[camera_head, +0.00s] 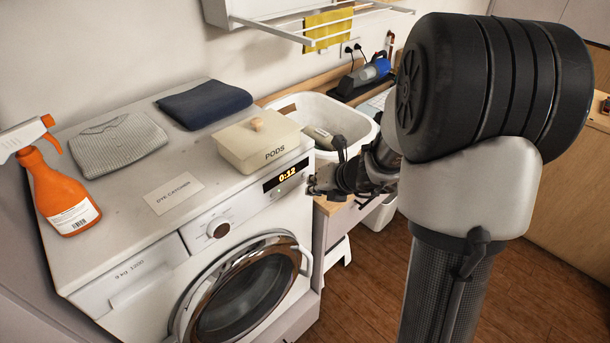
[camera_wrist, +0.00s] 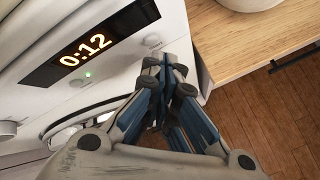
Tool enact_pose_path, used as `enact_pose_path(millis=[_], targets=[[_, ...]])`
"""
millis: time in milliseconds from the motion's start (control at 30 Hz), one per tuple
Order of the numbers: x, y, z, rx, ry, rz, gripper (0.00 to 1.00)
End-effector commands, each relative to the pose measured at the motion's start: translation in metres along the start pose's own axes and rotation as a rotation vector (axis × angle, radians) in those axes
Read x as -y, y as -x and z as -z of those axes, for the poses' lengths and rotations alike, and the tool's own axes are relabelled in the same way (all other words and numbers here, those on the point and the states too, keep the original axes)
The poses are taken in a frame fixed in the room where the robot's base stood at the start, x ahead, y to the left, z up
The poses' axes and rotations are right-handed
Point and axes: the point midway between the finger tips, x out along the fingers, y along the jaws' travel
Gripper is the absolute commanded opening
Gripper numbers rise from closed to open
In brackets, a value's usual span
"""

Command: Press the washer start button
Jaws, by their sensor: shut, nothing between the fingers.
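The white washer (camera_head: 110,215) stands at the left in the head view, its door shut. Its display (camera_head: 286,176) reads 0:12, and the display also shows in the wrist view (camera_wrist: 95,42). A green light (camera_wrist: 87,74) glows below the display, beside a small round button (camera_wrist: 78,84). Another small round button (camera_wrist: 152,40) lies right of the display; the labels are too small to read. My gripper (camera_head: 318,187) is shut and empty at the right end of the control panel. In the wrist view my gripper's fingertips (camera_wrist: 168,68) are just below the right button; contact cannot be told.
A pods box (camera_head: 245,147), folded cloths (camera_head: 205,103), a card (camera_head: 173,193) and an orange spray bottle (camera_head: 65,195) are on the washer top. A white basin (camera_head: 345,112) stands right of the washer on a wooden counter (camera_wrist: 240,45). The wooden floor (camera_head: 375,285) in front is clear.

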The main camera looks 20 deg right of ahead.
Motion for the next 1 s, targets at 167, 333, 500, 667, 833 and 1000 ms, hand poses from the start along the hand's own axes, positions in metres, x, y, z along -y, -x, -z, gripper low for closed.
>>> enact_pose_path(millis=[167, 333, 500, 667, 833, 1000], targets=[[0.0, 0.0, 0.0, 0.0, 0.0, 0.0, 0.0], [0.0, 0.0, 0.0, 0.0, 0.0, 0.0, 0.0], [-0.0007, -0.0008, -0.0006, 0.0, 0.0, 0.0, 0.0], [-0.0039, -0.0046, -0.0036, 0.0, 0.0, -0.001, 0.0], [-0.0048, -0.0065, -0.0048, 0.0, 0.0, 0.0, 0.0], [-0.0047, -0.0064, -0.0047, 0.0, 0.0, 0.0, 0.0]])
